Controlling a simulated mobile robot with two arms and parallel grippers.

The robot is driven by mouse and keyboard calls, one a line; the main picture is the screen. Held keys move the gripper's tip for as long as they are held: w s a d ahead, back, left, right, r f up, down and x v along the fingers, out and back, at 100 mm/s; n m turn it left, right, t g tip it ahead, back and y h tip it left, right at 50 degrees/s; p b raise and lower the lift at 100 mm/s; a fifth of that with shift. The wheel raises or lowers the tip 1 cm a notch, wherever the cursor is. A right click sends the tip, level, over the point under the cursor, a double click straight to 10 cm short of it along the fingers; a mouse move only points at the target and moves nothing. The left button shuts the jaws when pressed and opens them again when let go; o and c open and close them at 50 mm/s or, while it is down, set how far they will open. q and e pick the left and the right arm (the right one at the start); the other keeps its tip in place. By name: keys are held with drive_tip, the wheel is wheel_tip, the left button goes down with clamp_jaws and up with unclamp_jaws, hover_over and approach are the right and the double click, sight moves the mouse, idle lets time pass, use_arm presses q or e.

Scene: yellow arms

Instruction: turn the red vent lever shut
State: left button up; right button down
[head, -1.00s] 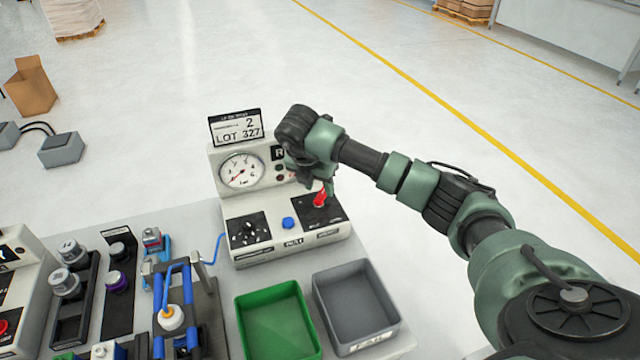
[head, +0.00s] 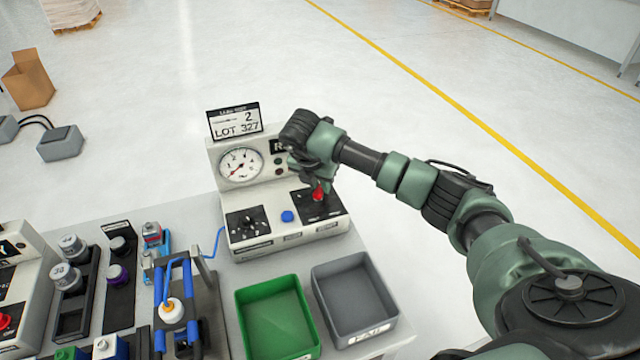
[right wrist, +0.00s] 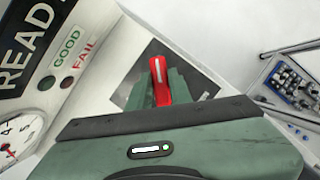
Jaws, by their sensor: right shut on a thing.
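The red vent lever (head: 318,194) sits on the black plate at the right of the white test station (head: 288,239). In the right wrist view the lever (right wrist: 160,80) is a red handle with a white line, standing out past my gripper. My right gripper (head: 316,186) is over the plate and shut on the lever; its green fingers (right wrist: 176,88) flank it. The lower part of the lever is hidden by the gripper. My left gripper is out of view.
The station has a gauge (head: 240,167), a black dial (head: 248,222) and a blue button (head: 287,216). A green bin (head: 247,325) and a grey bin (head: 340,316) stand in front. A blue-framed fixture (head: 190,300) is left of them. Open floor lies behind.

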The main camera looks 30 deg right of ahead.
drive_tip(key=shift+w+f+n+t+b, duration=0.15)
drive_tip(key=shift+n+t+b, duration=0.25)
drive_tip(key=shift+n+b, duration=0.75)
drive_tip(key=n+b, duration=0.1)
drive_tip(key=n+y+b, duration=0.1)
drive_tip(key=n+b, duration=0.1)
drive_tip(key=n+t+b, duration=0.1)
drive_tip(key=shift+w+a+y+b, duration=0.15)
drive_tip(key=shift+a+y+b, duration=0.15)
drive_tip(key=shift+y, duration=0.1)
drive_tip(key=n+y+b, duration=0.1)
drive_tip(key=n+b, duration=0.1)
drive_tip(key=n, duration=0.1)
drive_tip(key=shift+a, duration=0.15)
drive_tip(key=n+b, duration=0.1)
drive_tip(key=n+y, duration=0.1)
drive_tip(key=n, duration=0.1)
drive_tip(key=shift+w+a+n+b, duration=0.1)
drive_tip(key=shift+a+n+b, duration=0.15)
drive_tip(key=shift+b, duration=0.1)
drive_tip(key=shift+a+r+n+y, duration=0.1)
drive_tip(key=shift+r+n+y, duration=0.15)
drive_tip(key=shift+n+y, duration=0.7)
drive_tip(key=shift+a+n+b, duration=0.2)
drive_tip(key=shift+n+b, duration=0.15)
drive_tip(key=shift+n, duration=1.1)
drive_tip(key=shift+y, duration=0.25)
drive_tip(key=c, duration=1.3)
unclamp_jaws()
